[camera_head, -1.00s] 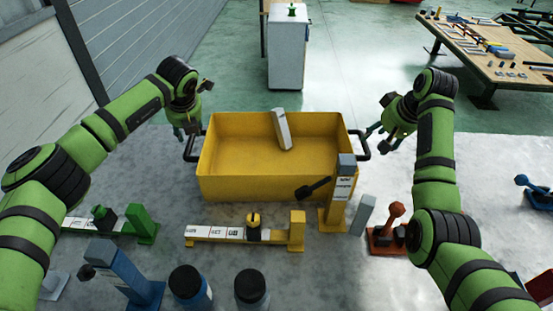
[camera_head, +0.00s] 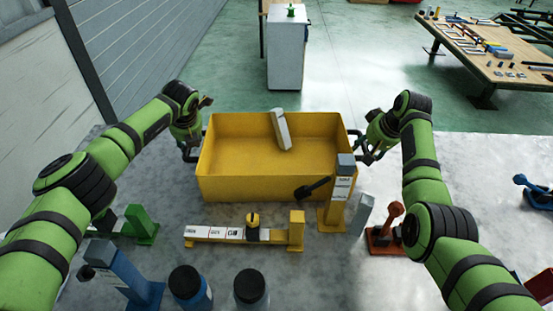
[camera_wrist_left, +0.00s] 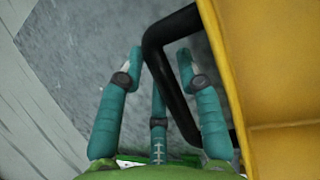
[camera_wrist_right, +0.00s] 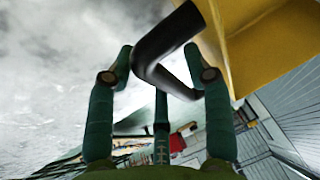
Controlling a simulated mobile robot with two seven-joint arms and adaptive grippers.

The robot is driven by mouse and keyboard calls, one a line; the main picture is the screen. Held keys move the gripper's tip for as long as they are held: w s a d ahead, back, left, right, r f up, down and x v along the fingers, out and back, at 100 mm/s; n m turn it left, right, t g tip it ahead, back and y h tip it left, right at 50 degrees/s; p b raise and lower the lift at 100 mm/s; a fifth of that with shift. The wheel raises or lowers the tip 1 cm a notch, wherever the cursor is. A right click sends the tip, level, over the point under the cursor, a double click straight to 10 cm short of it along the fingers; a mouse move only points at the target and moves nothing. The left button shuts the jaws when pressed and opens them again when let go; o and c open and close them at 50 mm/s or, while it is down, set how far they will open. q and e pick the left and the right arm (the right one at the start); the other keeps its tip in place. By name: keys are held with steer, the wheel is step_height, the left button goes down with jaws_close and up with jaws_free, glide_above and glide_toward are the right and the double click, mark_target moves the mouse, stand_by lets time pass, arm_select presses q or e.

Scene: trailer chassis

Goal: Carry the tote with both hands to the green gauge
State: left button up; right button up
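The yellow tote (camera_head: 245,188) stands on the grey table with a grey block (camera_head: 281,130) in it and a black handle at each end. My left gripper (camera_head: 188,156) is at the left handle; in the left wrist view its open fingers (camera_wrist_left: 163,62) straddle the black handle (camera_wrist_left: 153,50). My right gripper (camera_head: 368,156) is at the right handle; in the right wrist view its open fingers (camera_wrist_right: 158,62) have the handle (camera_wrist_right: 165,42) between them. The green gauge (camera_head: 140,224) lies left in front of the tote, partly hidden by my left arm.
Close in front of the tote are a yellow gauge (camera_head: 215,233) and an upright grey-yellow post (camera_head: 340,190). A blue post (camera_head: 122,272), two dark-lidded jars (camera_head: 190,287) and a red gauge (camera_head: 385,236) stand nearer. A white cabinet (camera_head: 286,55) is beyond the table.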

arm_select(q)
jaws_close()
arm_select(e)
jaws_close()
arm_select(q)
steer(key=shift+w+r, duration=0.1)
steer(key=shift+r, duration=0.1)
arm_select(e)
steer(key=shift+w+r, duration=0.1)
steer(key=shift+r, duration=0.1)
